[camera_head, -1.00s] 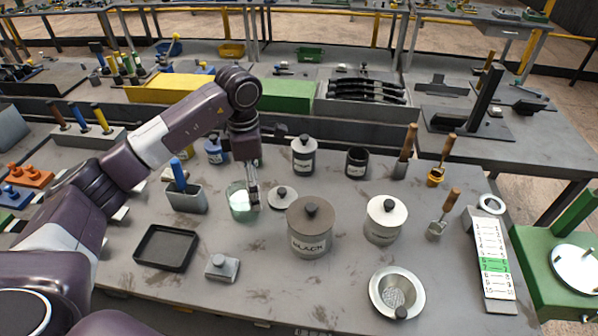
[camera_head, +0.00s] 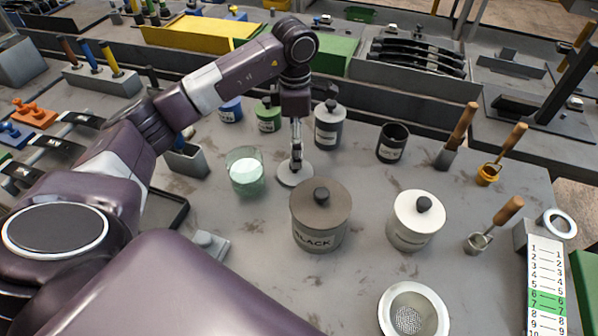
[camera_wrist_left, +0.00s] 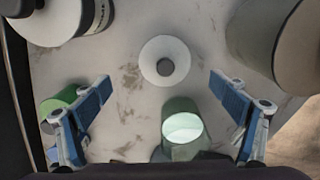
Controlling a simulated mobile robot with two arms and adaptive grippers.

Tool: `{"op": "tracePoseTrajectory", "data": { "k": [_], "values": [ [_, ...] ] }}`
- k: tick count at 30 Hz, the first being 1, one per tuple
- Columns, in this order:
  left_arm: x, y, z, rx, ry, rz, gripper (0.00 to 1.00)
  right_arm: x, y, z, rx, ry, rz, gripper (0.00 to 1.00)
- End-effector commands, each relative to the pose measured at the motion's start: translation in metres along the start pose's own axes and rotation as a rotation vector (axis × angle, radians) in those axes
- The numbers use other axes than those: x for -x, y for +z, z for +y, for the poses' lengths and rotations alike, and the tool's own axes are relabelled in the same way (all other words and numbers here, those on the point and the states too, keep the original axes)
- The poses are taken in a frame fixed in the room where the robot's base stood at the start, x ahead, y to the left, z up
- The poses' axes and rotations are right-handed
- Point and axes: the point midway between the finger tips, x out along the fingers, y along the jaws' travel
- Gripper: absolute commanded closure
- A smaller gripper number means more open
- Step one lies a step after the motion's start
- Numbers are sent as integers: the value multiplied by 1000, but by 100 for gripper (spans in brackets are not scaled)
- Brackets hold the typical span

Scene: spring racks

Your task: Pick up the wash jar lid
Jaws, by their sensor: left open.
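The wash jar lid (camera_head: 283,178) is a flat pale disc lying on the bench just right of the glass jar (camera_head: 246,172). In the left wrist view the lid (camera_wrist_left: 150,48) shows whole, with a round grey knob at its centre, near the top middle. My left gripper (camera_head: 296,160) is above the lid, partly covering it in the head view. In the wrist view its two blue fingers (camera_wrist_left: 160,83) are spread wide and empty, and the lid lies beyond the gap between them. The open greenish jar (camera_wrist_left: 183,130) is close below the lid there. My right gripper is not in view.
The BLACK canister (camera_head: 320,222) stands close in front of the lid, with a white-lidded canister (camera_head: 413,225) to its right. A grey lidded jar (camera_head: 329,130) and a small green jar (camera_head: 268,118) stand behind. A metal strainer bowl (camera_head: 428,300) sits at the front right.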

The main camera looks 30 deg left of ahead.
Motion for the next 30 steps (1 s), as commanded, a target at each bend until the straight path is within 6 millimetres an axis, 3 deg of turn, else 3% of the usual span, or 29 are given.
{"op": "tracePoseTrajectory", "data": {
  "k": [18, 27, 30],
  "values": [
    [-68, -2, -9, 0, -3, 1, 10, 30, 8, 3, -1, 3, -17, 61],
    [-75, -2, -8, -1, 0, 0, 10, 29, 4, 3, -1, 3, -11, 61],
    [-75, -2, -8, -1, 0, 0, 20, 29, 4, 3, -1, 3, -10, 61]
  ]
}}
